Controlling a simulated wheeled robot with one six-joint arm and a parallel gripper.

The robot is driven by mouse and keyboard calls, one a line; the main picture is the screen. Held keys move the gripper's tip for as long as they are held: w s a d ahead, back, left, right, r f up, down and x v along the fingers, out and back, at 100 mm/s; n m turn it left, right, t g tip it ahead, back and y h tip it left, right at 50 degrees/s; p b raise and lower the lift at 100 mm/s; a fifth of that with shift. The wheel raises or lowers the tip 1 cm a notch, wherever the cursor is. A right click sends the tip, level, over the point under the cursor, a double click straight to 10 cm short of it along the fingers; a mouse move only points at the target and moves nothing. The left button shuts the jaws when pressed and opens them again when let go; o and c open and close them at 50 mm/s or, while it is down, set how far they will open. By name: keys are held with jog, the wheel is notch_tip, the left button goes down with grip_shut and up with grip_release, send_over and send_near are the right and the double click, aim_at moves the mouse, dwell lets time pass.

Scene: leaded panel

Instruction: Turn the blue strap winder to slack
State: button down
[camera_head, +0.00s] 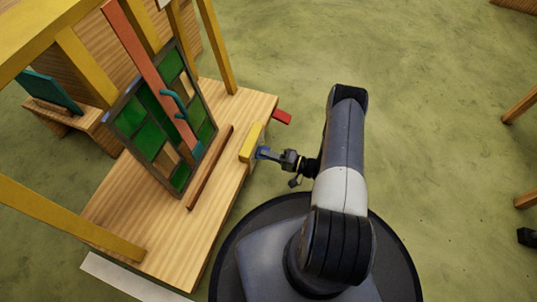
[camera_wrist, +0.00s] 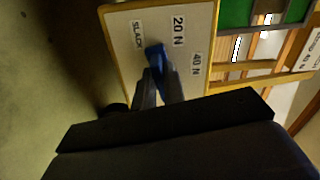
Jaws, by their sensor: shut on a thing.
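The blue strap winder (camera_head: 263,152) sits on the front of a yellow-edged box at the bench's right edge. In the wrist view the blue winder (camera_wrist: 155,55) stands on a pale dial plate (camera_wrist: 198,17) with labels SLACK (camera_wrist: 138,34), 20 N (camera_wrist: 179,30) and 40 N (camera_wrist: 196,64). My gripper (camera_head: 272,155) is shut on the winder. Its fingers (camera_wrist: 158,82) lie on either side of the blue part and hide some of it. The winder's upper end lies between SLACK and 20 N; I cannot tell exactly which mark it points at.
A leaded panel (camera_head: 129,120) with green panes leans on the wooden bench (camera_head: 232,100), with a red strap bar (camera_head: 140,55) across it. A brown strip (camera_head: 210,167) lies before it. A red tab (camera_head: 282,117) juts from the bench edge near my arm. Yellow posts (camera_head: 217,45) surround the bench. The green floor at right is mostly clear.

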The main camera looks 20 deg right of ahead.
jog(key=shift+f+n, duration=0.15)
jog(key=shift+n, duration=1.85)
jog(key=c, duration=1.5)
grip_release()
jog(key=shift+d, duration=0.1)
jog(key=p+v, duration=0.2)
jog(key=v, duration=0.8)
jog(key=shift+s+d+p, duration=0.25)
jog(key=shift+p, duration=0.15)
jog(key=b+x, duration=0.2)
jog(key=x, duration=0.8)
jog(key=shift+w+a+b, duration=0.3)
jog(key=shift+b, duration=0.1)
